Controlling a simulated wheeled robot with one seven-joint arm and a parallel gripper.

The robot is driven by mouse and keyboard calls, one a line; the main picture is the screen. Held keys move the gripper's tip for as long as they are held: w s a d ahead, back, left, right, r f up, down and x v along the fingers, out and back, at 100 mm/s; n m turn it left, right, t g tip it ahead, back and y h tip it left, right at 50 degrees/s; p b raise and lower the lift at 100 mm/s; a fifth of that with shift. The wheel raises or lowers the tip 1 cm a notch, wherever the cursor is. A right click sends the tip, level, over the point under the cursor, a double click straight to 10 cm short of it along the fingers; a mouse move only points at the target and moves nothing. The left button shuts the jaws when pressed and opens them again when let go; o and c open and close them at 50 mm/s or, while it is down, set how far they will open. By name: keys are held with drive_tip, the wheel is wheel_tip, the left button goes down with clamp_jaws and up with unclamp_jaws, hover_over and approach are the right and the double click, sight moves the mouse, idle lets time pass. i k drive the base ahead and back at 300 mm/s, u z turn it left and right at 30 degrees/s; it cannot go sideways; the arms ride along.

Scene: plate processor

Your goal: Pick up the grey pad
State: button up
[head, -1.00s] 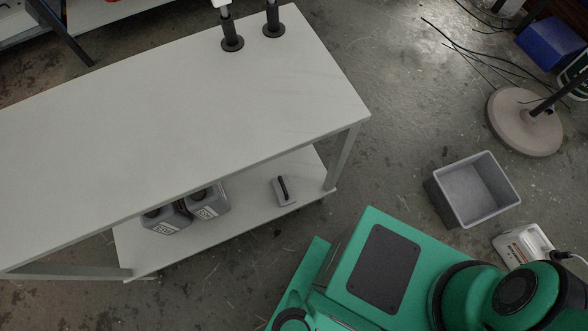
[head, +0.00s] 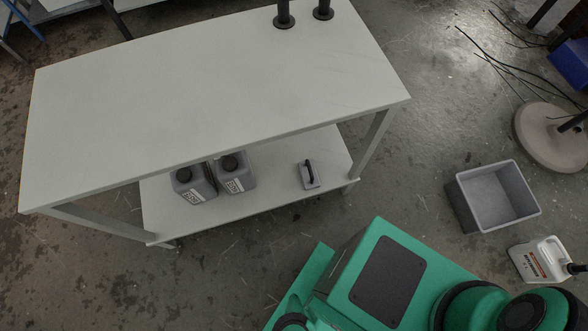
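The grey pad (head: 309,177), a small flat block with a black handle on top, lies on the lower shelf (head: 270,202) of the white table (head: 220,75). It sits toward the shelf's right end, to the right of two grey jugs. The tabletop overhangs the back of the shelf, but the pad is in plain sight. My gripper is not in the picture; only green parts of my own body show at the bottom.
Two grey jugs (head: 193,184) stand on the shelf left of the pad. A table leg (head: 370,144) stands right of it. A grey bin (head: 495,196) and a white canister (head: 541,259) are on the floor at right. Floor in front of the shelf is clear at lower left.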

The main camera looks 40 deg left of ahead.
sight(307, 170)
drive_tip(key=z, duration=0.05)
drive_tip(key=k, duration=1.8)
drive_tip(key=u, duration=1.15)
drive_tip(key=i, duration=1.5)
drive_tip(key=z, duration=0.05)
